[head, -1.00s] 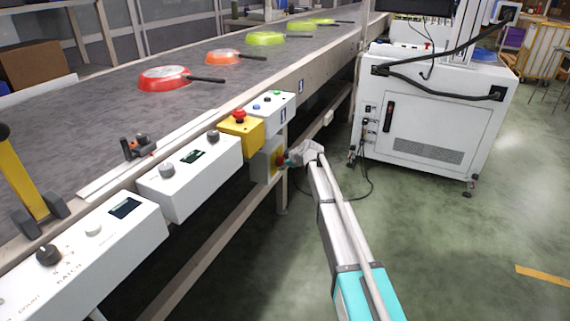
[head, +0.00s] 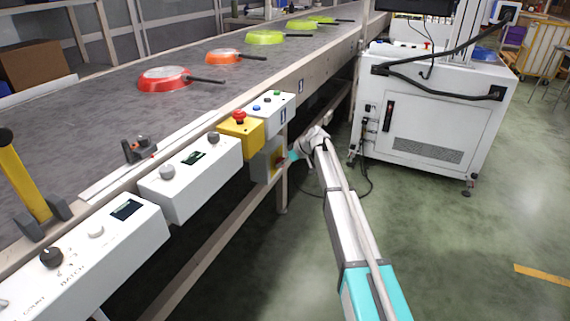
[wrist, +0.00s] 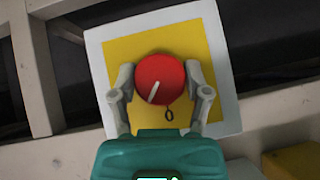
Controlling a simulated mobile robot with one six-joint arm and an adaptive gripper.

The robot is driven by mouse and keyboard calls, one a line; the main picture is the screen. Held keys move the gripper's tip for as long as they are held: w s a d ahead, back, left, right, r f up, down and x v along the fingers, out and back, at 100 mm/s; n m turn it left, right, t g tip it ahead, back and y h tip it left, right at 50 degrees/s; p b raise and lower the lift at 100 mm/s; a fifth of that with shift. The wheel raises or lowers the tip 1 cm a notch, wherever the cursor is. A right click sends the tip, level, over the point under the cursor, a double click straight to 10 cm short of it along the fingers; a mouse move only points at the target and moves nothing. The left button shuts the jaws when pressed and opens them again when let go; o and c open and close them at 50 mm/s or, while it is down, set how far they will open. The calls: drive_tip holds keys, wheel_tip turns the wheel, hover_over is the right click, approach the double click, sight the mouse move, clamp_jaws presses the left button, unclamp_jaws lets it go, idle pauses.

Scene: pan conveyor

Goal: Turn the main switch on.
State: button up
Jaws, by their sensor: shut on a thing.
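The main switch is a red round knob (wrist: 160,80) on a yellow plate (wrist: 120,55) with a pale surround, seen close in the wrist view. A white line on the knob's face runs down and slightly left. A dark ring-shaped mark shows on the plate just below the knob. My gripper (wrist: 160,84) has one finger on each side of the knob and is shut on it. In the head view the grey switch box (head: 262,166) hangs under the conveyor edge. My gripper (head: 284,160) is at its right side and hides most of the knob.
A yellow box with a red button (head: 239,117) and white control boxes (head: 190,180) line the conveyor (head: 120,120) edge above and left of the switch. A conveyor leg stands just behind it. A white cabinet (head: 430,125) stands to the right, with open green floor between.

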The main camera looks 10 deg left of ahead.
drive_tip(key=m+g+y+b, duration=0.1)
drive_tip(key=g, duration=0.1)
drive_tip(key=m+g+y+b, duration=0.1)
drive_tip(key=g+b, duration=0.1)
drive_tip(key=shift+a+f, duration=0.2)
drive_tip(key=shift+m+g+y+b, duration=0.7)
drive_tip(key=shift+m+g+b, duration=0.1)
drive_tip(key=shift+g+b, duration=0.25)
drive_tip(key=shift+r+m+g+b, duration=0.15)
drive_tip(key=shift+m+g+b, duration=0.2)
drive_tip(key=shift+b, duration=0.1)
drive_tip(key=shift+s, duration=0.1)
drive_tip(key=o, duration=0.9)
drive_tip(key=shift+o, duration=1.2)
drive_tip(key=shift+d, duration=0.15)
